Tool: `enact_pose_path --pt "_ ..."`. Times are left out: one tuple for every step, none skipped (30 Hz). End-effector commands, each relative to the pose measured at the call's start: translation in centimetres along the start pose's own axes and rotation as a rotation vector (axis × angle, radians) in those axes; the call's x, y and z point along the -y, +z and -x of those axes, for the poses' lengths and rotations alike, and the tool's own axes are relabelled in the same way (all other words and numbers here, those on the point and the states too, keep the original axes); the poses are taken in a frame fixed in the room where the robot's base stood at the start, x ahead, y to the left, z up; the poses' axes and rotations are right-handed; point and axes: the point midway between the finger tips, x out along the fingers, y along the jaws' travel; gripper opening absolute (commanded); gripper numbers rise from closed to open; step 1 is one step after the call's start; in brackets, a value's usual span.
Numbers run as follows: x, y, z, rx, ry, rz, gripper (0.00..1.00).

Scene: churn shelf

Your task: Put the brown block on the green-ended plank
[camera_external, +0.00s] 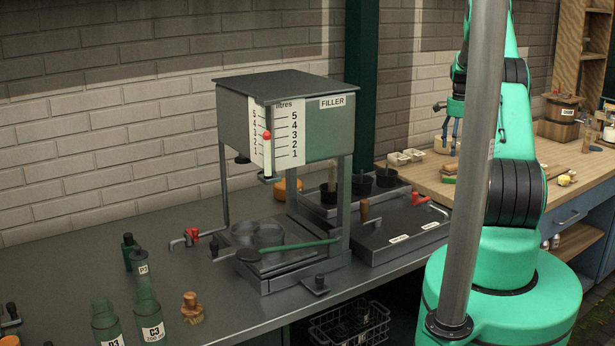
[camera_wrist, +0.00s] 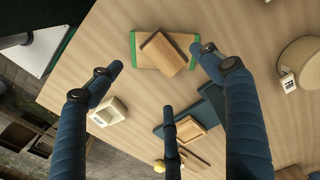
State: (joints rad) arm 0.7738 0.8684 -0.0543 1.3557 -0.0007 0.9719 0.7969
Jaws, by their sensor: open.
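In the wrist view a brown block (camera_wrist: 163,54) lies flat and turned at an angle on the green-ended plank (camera_wrist: 145,43), whose green ends show to the left and right. The plank lies on the wooden bench top. My gripper (camera_wrist: 156,62) has blue fingers spread wide, with nothing between them that they touch; the block and plank appear beyond the two upper fingertips. In the external view my gripper (camera_external: 449,130) hangs above the wooden bench, apart from the things on it. The block and plank are too small there to tell apart surely.
A grey post (camera_external: 474,170) crosses my arm in the external view. The filler (camera_external: 285,125) stands left.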

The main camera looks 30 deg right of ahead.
Motion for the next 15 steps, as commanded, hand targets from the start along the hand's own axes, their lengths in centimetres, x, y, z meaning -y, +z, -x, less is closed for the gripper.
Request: enact_pose_path --pt "0.0 0.0 1.0 -0.001 -0.001 0.0 0.79" --pt "0.0 0.0 1.4 -0.001 -0.001 0.0 0.79" --pt "0.0 0.0 1.9 0.0 0.0 0.0 0.79" --pt "0.0 0.0 2.3 0.0 0.0 0.0 0.79" --pt "0.0 0.0 2.6 0.0 0.0 0.0 0.79" --pt "0.0 0.0 3.0 0.0 0.0 0.0 0.79" --pt "0.0 0.0 3.3 0.0 0.0 0.0 0.79" --pt "0.0 0.0 3.6 0.001 0.001 0.0 0.79" --pt "0.0 0.0 3.9 0.001 0.001 0.0 0.79" --pt "0.0 0.0 4.0 0.001 0.001 0.0 0.79" --pt "0.0 0.0 4.1 0.001 0.001 0.0 0.79" --pt "0.0 0.0 4.3 0.001 0.001 0.0 0.79" --pt "0.0 0.0 4.3 0.001 0.001 0.0 0.79" --pt "0.0 0.0 4.4 0.001 0.001 0.0 0.79" --pt "0.0 0.0 4.4 0.001 0.001 0.0 0.79"
